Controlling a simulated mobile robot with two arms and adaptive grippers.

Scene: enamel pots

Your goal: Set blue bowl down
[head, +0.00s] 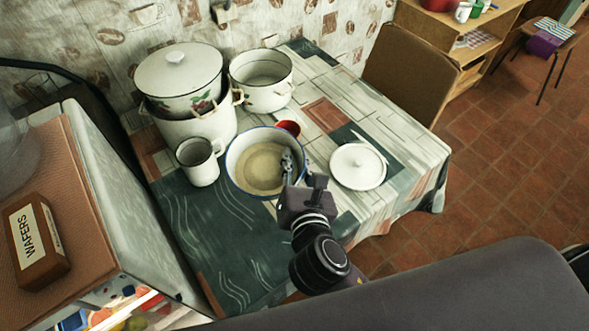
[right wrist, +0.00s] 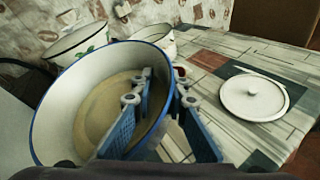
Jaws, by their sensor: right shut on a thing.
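The blue bowl (head: 240,175) is a wide enamel bowl with a blue rim and a tan inside. It is over the middle of the table and fills the left half of the right wrist view (right wrist: 52,125). My right gripper (head: 288,160) is shut on the bowl's right rim, with blue-padded fingers (right wrist: 163,120) on either side of the wall. The bowl's underside is hidden, so I cannot tell whether it touches the table. My left gripper is not in view.
On the patterned table (head: 225,255), a white mug (head: 200,165) stands close left of the bowl. A small red cup (head: 289,128) is behind it, a white lid (head: 357,167) right. Stacked pots (head: 180,85) and a white pot (head: 262,85) stand behind. The table's front left is clear.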

